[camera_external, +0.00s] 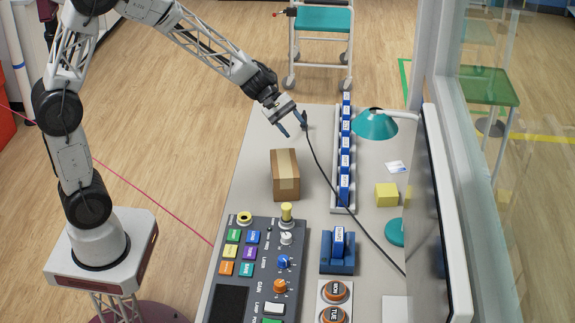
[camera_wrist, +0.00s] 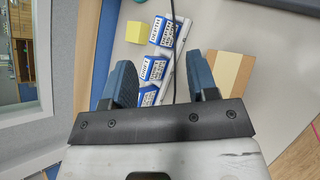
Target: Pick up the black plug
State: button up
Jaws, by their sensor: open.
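My gripper (camera_external: 294,126) is open above the far left end of the grey table, its blue fingers spread apart. A black cable (camera_external: 337,199) runs from beside the right finger down across the table. A small dark shape at the cable's upper end (camera_external: 305,121) may be the black plug, but it blends with the finger. In the wrist view, the cable (camera_wrist: 173,35) passes between the two open fingers (camera_wrist: 160,65). The plug cannot be made out there. I cannot tell whether a finger touches it.
A cardboard box (camera_external: 285,188) stands close below my gripper. A white rack of blue-and-white labelled blocks (camera_external: 345,160), a teal lamp (camera_external: 372,125) and a yellow cube (camera_external: 386,195) are to the right. A control panel (camera_external: 250,290) fills the near end.

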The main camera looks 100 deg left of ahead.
jog(key=s+a+f+n+t+y, duration=0.1)
jog(key=a+f+n, duration=0.4)
jog(key=a, duration=0.7)
jog(key=s+a+f+n+t+y, duration=0.2)
jog(key=a+f+n+y, duration=0.2)
jog(key=a+f, duration=0.4)
jog(key=s+a+f+n+t+y, duration=0.1)
jog(key=a+f+n+y, duration=0.2)
jog(key=a, duration=1.3)
jog(key=shift+s+a+f+n+t, duration=0.1)
jog(key=shift+f+n+t, duration=0.05)
jog(key=shift+f+n, duration=0.8)
jog(key=shift+s+a+f+n+t, duration=0.1)
jog(key=shift+f+n+t, duration=0.05)
jog(key=shift+f+n, duration=0.8)
jog(key=shift+r, duration=0.1)
jog(key=shift+w, duration=0.2)
jog(key=shift+x, duration=1.2)
jog(key=shift+w, duration=0.1)
jog(key=shift+x, duration=2.55)
jog(key=shift+a, duration=0.1)
